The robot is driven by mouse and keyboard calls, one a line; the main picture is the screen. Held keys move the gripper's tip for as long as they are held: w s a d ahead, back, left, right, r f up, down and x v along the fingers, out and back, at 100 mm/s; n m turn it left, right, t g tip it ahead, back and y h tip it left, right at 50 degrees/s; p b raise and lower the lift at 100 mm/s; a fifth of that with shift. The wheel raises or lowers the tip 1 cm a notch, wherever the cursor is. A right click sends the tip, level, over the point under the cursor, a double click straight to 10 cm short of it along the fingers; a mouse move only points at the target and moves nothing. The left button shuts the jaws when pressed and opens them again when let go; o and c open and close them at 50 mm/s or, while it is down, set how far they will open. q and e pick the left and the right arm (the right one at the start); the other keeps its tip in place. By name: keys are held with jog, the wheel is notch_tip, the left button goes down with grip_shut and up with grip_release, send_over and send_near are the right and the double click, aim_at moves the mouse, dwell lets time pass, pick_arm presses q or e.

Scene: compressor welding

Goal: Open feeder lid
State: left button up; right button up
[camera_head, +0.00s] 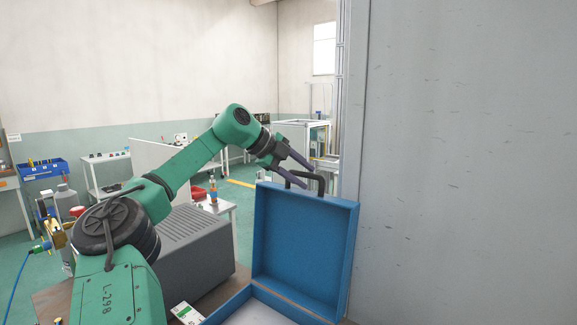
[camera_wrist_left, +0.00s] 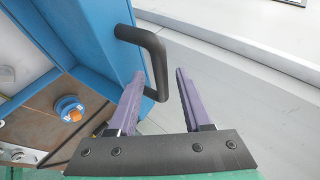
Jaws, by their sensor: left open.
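The feeder is a blue box (camera_head: 231,306), its near part cut off by the bottom edge. Its blue lid (camera_head: 300,245) stands raised, roughly upright, with its hollow inner side facing me. A black bent handle (camera_head: 321,183) sits on the lid's top edge and also shows in the left wrist view (camera_wrist_left: 152,46). My left gripper (camera_head: 309,175) is open at the handle, its two purple fingers spread and empty. In the left wrist view the handle's end overlaps the left finger; I cannot tell whether they touch. My right gripper is out of view.
A large grey panel (camera_head: 465,160) fills the right side close to the lid. A grey ribbed unit (camera_head: 195,245) stands left of the box. Behind are white work tables (camera_head: 107,172) and a blue bin (camera_head: 42,170). Green floor shows between them.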

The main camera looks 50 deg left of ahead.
pick_arm(q)
jog(key=b+v, duration=0.1)
jog(key=v, duration=1.2)
jog(key=shift+s, duration=0.15)
